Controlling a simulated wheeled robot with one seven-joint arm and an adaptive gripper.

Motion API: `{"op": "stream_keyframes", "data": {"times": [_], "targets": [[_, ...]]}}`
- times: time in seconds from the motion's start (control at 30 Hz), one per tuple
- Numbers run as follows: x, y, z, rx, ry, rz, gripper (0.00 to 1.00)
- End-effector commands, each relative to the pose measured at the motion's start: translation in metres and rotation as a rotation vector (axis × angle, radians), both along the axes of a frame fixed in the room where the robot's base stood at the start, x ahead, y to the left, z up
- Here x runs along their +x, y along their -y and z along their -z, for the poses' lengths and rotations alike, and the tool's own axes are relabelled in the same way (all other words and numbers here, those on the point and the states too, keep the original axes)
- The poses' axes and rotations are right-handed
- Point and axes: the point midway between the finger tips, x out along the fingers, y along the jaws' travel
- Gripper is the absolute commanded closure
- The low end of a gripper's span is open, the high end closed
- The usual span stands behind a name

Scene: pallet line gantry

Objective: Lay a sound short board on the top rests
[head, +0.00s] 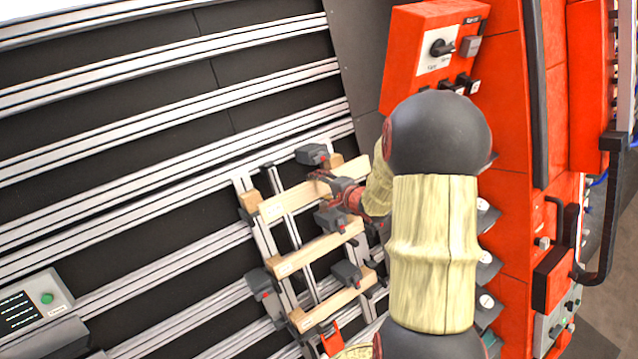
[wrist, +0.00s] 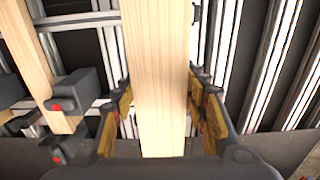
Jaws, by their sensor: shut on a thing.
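My gripper (head: 338,190) is shut on a pale short board (head: 290,201) at the top of the slanted frame. In the wrist view this board (wrist: 158,70) runs up between the two fingers (wrist: 160,105), and its visible face looks clean. The board lies across the frame's two uprights near their upper ends, close to the top rests; I cannot tell if it touches them. A middle board (head: 318,249) and a lower board (head: 338,303) lie across the frame below it. One of these shows at left in the wrist view (wrist: 38,55).
Dark grey blocks (head: 346,273) stand along the frame beside the boards. In the wrist view a grey block with a red button (wrist: 72,92) is left of my gripper. An orange cabinet (head: 510,200) rises at right. A green-button panel (head: 40,300) is lower left.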

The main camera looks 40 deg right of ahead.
Motion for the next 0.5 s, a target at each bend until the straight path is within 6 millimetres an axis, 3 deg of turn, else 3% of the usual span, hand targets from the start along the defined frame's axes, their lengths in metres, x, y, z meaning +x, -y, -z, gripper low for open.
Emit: {"op": "stream_keyframes", "data": {"times": [0.5], "targets": [[0.027, 0.001, 0.018, -0.001, 0.002, -0.002, 0.89]]}}
